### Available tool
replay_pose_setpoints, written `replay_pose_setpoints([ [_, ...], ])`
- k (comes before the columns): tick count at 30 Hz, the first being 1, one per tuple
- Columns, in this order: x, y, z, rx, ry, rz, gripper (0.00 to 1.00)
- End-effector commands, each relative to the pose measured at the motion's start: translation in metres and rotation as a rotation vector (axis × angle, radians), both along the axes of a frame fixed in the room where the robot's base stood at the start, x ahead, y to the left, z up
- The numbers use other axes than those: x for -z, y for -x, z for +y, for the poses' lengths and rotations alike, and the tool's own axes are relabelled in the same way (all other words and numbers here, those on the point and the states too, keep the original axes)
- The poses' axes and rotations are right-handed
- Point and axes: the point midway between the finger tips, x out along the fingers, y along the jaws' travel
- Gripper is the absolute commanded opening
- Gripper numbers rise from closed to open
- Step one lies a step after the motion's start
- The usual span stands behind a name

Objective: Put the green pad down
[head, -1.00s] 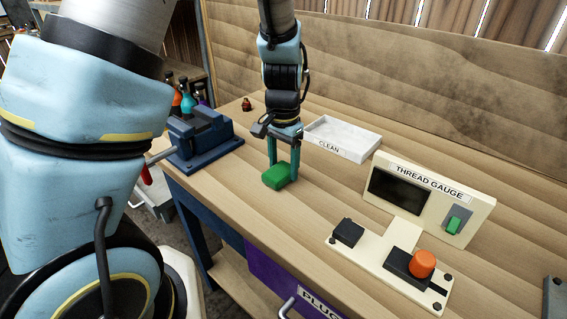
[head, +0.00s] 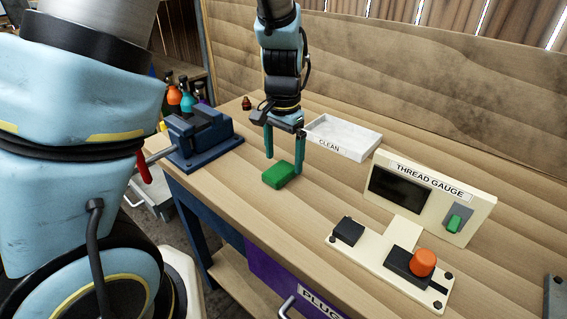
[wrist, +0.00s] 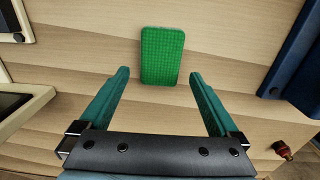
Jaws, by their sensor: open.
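The green pad (head: 279,175) lies flat on the wooden workbench, near its front edge. In the wrist view the green pad (wrist: 162,55) lies ahead of the fingertips, free of both fingers. My gripper (head: 284,165) is open and empty, close above and behind the pad in the head view. Its two teal fingers also show spread wide in the wrist view (wrist: 159,73), with bare wood between them.
A white tray marked CLEAN (head: 364,142) stands behind the gripper. A blue vise (head: 203,140) is at the left. The thread gauge (head: 432,194) and its plate with an orange knob (head: 423,262) are at the right. Bare wood surrounds the pad.

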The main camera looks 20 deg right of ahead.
Motion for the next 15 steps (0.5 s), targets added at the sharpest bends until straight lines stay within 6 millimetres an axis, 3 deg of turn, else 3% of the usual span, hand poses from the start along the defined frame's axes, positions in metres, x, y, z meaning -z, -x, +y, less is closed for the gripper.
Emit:
replay_pose_setpoints([
  [9, -0.066, 0.000, 0.000, 0.001, 0.004, -0.003, 0.97],
  [15, -0.091, 0.000, 0.000, 0.000, 0.001, 0.000, 0.97],
])
